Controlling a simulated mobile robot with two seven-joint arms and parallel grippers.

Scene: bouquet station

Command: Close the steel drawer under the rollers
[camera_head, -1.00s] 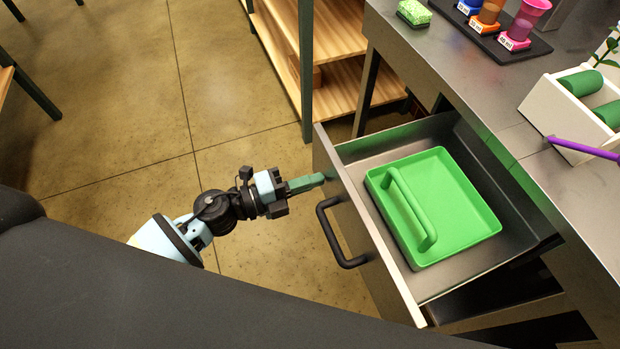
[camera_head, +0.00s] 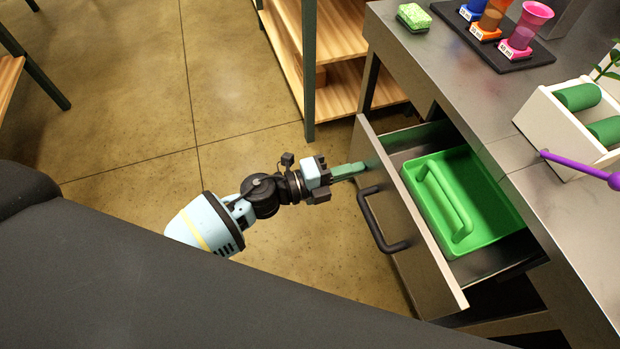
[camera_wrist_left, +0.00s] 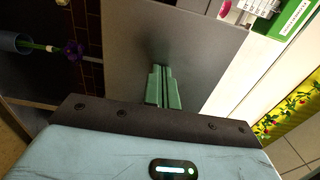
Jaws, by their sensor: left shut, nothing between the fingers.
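The steel drawer (camera_head: 400,215) is partly open under the counter, with a black bar handle (camera_head: 382,222) on its front. A green tray with a raised handle (camera_head: 490,205) lies inside it. My left gripper (camera_head: 362,168) is shut and empty, its green fingertips at the drawer front, left of the handle's upper end. In the left wrist view the shut fingers (camera_wrist_left: 163,85) point at the plain grey drawer front (camera_wrist_left: 185,40); whether they touch it is hard to tell. The green rollers (camera_head: 577,97) sit in a white holder (camera_head: 545,120) on the counter above. My right gripper is not in view.
The steel counter (camera_head: 440,60) carries a green sponge (camera_head: 414,16), a dark rack (camera_head: 535,56) with coloured cups, and a purple stick (camera_head: 580,166). A wooden shelf unit (camera_head: 340,85) stands behind. The floor left of the drawer is clear.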

